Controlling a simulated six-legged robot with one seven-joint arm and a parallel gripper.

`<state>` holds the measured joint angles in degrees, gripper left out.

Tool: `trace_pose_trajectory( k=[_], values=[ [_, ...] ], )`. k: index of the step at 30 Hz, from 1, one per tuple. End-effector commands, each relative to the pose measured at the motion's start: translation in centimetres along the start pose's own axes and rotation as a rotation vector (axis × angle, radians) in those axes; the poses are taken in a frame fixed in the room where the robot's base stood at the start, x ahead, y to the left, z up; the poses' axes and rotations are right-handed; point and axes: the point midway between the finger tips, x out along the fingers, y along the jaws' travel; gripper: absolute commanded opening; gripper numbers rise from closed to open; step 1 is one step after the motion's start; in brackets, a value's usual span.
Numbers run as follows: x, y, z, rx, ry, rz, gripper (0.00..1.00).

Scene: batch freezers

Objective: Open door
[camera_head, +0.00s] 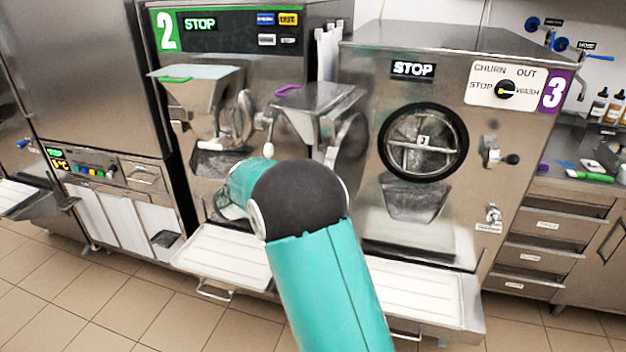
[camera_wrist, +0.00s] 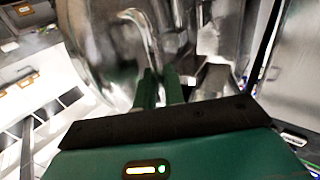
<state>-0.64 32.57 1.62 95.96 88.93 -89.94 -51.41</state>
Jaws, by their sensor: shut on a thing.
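My gripper (camera_wrist: 160,88) shows in the wrist view with its green fingers closed on a thin, curved metal bar (camera_wrist: 146,38), which looks like a handle. The bar stands in front of a shiny rounded steel part (camera_wrist: 90,55), which may be the door. In the head view my teal arm reaches toward machine 2, and its end and my gripper are hidden behind the arm. Machine 2 has a steel chute with a green grip (camera_head: 200,88) and shiny fittings beside it. A chute with a purple grip (camera_head: 318,97) stands between machines 2 and 3.
Machine 3 (camera_head: 470,215) has a round black-rimmed port (camera_head: 423,142), a knob panel and taps at right. White drip shelves (camera_head: 235,260) jut out low in front of the machines. A counter with drawers (camera_head: 545,225) stands at right. Tiled floor is clear at lower left.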

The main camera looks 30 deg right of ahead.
Motion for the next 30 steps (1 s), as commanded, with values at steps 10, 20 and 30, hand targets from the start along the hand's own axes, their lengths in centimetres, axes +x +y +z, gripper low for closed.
trace_pose_trajectory(
  k=[10,20,30],
  values=[
    [0.5,0.1,-0.2,0.003,0.005,0.005,0.17],
    [0.2,0.0,-0.1,0.002,0.002,0.002,0.28],
    [-4.5,-0.1,-0.1,0.002,0.002,-0.002,0.28]
  ],
)
